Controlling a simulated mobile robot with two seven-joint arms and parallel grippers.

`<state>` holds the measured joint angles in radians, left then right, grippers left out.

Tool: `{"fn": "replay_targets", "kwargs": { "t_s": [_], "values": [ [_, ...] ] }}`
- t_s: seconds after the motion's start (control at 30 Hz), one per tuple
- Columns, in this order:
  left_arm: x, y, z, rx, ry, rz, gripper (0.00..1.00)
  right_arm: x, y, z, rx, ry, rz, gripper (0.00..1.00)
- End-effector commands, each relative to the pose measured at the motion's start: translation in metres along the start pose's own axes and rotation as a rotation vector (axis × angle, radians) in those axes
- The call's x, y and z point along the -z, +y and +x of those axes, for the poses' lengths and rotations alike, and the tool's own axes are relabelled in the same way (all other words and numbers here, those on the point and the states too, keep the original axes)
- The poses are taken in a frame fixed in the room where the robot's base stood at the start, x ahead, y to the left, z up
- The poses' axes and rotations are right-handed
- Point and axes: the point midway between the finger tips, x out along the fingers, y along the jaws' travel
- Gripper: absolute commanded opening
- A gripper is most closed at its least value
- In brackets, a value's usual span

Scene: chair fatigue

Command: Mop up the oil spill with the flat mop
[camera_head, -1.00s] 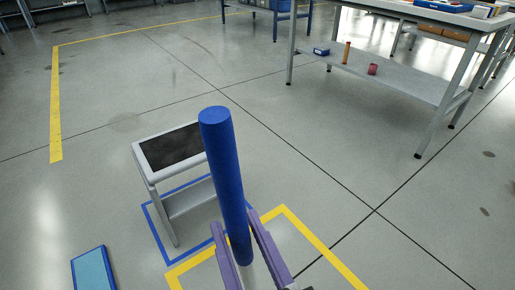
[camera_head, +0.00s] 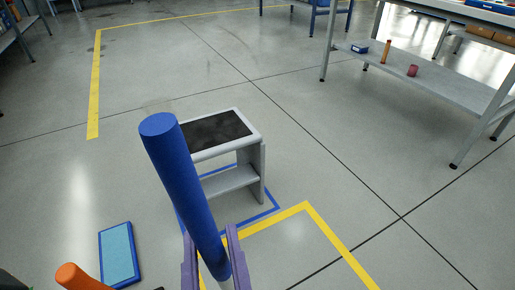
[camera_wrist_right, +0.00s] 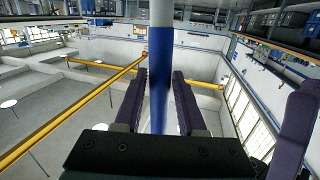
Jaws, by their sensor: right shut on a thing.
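A thick blue cylinder (camera_head: 180,190) on a pale pole, which looks like the mop's handle, stands tilted in the head view. My right gripper (camera_head: 211,242) has its purple fingers on either side of the pole, shut on it. In the right wrist view the blue part (camera_wrist_right: 158,100) is between the same fingers (camera_wrist_right: 157,85). The mop's head is not visible. I cannot make out an oil spill for certain. At the right edge of the right wrist view is a purple part (camera_wrist_right: 295,130) that may be my left gripper; its opening is unclear.
A grey step stool (camera_head: 236,180) with a black top stands by a blue floor outline, behind the handle. A blue-rimmed pad (camera_head: 118,254) lies on the floor at left. An orange rounded thing (camera_head: 82,277) shows at bottom left. A shelved table (camera_head: 440,85) is at right.

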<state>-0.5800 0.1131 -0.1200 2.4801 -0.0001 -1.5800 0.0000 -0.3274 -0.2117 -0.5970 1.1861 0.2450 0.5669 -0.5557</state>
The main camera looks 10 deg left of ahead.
Motion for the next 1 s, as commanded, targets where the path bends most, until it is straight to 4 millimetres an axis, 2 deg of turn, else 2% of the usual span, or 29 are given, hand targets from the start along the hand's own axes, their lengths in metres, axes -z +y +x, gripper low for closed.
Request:
{"fn": "replay_targets", "kwargs": {
  "t_s": [0.3, 0.53, 0.77, 1.0],
  "values": [
    [-0.002, 0.000, 0.005, 0.001, 0.000, 0.002, 0.65, 0.001, -0.027, -0.009, 0.000, 0.001, 0.012, 0.00],
    [-0.002, -0.002, 0.006, 0.006, -0.001, 0.007, 0.65, 0.001, -0.037, -0.012, 0.006, -0.004, 0.011, 0.00],
    [-0.001, -0.003, 0.001, 0.008, -0.002, 0.010, 0.65, 0.003, -0.029, -0.010, 0.005, -0.004, 0.013, 0.00],
    [0.001, -0.003, -0.006, 0.008, -0.002, 0.010, 0.65, 0.004, -0.008, -0.004, -0.001, -0.003, 0.011, 0.00]
  ]
}}
